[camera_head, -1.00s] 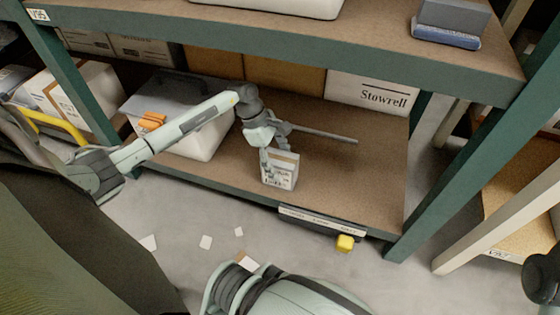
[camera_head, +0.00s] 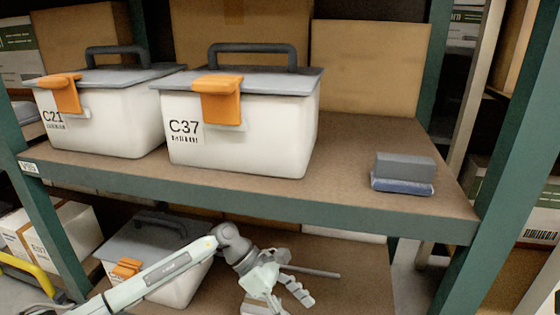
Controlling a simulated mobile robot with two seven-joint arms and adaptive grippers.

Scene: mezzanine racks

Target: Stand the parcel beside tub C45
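Two white tubs with grey lids and orange latches stand on the upper shelf, labelled C21 (camera_head: 105,122) and C37 (camera_head: 245,142). A similar tub (camera_head: 187,285) stands on the lower shelf, partly behind my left arm; I cannot read its label. No C45 label is readable. My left gripper (camera_head: 280,288) is over the lower shelf, right of that tub, its fingers looking spread apart. A small pale box (camera_head: 258,308), possibly the parcel, shows just under it, mostly cut off by the bottom edge. My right gripper is not in view.
A grey block on a blue item (camera_head: 402,184) lies on the upper shelf's right part, with bare board (camera_head: 350,150) between it and C37. Cardboard boxes (camera_head: 370,68) stand behind. Green posts and the upper shelf's front edge (camera_head: 300,208) bound the space. A thin grey rod (camera_head: 312,271) shows beside the gripper.

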